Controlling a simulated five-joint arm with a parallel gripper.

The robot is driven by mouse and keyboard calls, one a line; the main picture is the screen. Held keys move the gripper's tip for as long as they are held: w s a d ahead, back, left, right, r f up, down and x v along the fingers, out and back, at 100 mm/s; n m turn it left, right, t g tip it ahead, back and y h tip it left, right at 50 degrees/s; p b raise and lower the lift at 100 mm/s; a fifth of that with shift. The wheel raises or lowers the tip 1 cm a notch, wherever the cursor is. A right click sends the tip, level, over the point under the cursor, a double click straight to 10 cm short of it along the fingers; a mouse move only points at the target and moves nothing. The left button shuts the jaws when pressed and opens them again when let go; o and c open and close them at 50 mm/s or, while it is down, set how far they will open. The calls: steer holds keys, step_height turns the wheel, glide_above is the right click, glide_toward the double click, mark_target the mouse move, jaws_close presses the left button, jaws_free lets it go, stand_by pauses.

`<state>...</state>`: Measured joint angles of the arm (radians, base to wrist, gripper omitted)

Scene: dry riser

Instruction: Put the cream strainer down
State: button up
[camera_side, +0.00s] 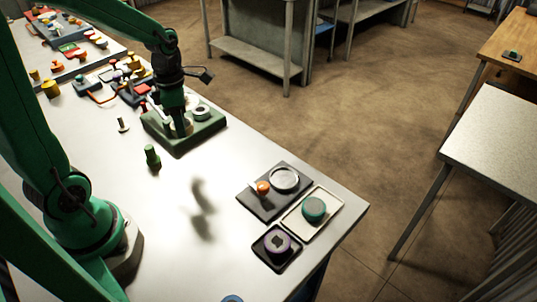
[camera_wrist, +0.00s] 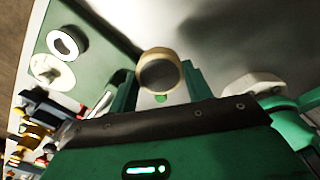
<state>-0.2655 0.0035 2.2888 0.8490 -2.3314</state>
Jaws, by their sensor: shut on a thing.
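The cream strainer (camera_wrist: 158,73), a round cup with a cream rim and a dark inside, sits between the two green fingers of my gripper (camera_wrist: 160,80) in the wrist view. My gripper is shut on it. In the side view my gripper (camera_side: 183,127) points down over the green riser (camera_side: 205,134), and its fingers largely hide the strainer. I cannot tell whether the strainer touches the riser. A white ring (camera_side: 201,112) lies on the riser beside my gripper; it also shows in the wrist view (camera_wrist: 67,41), near a cream disc (camera_wrist: 53,73).
A green peg (camera_side: 152,157) and a cream peg (camera_side: 123,125) stand on the table near the riser. Several coloured parts crowd the table behind. Dark mats (camera_side: 262,208) and a cream tray (camera_side: 293,226) with round parts lie at the near right corner. The middle of the table is clear.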

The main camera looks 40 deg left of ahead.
steer(key=w+d+r+m, duration=0.15)
steer(key=d+m, duration=0.55)
steer(key=d, duration=0.8)
steer(key=w+d+m, duration=0.2)
steer(key=d+m, duration=0.5)
steer(key=d, duration=0.8)
glide_above(284, 179)
step_height(284, 179, down, 7)
steer(key=shift+f, duration=2.1)
steer(key=shift+f, duration=0.3)
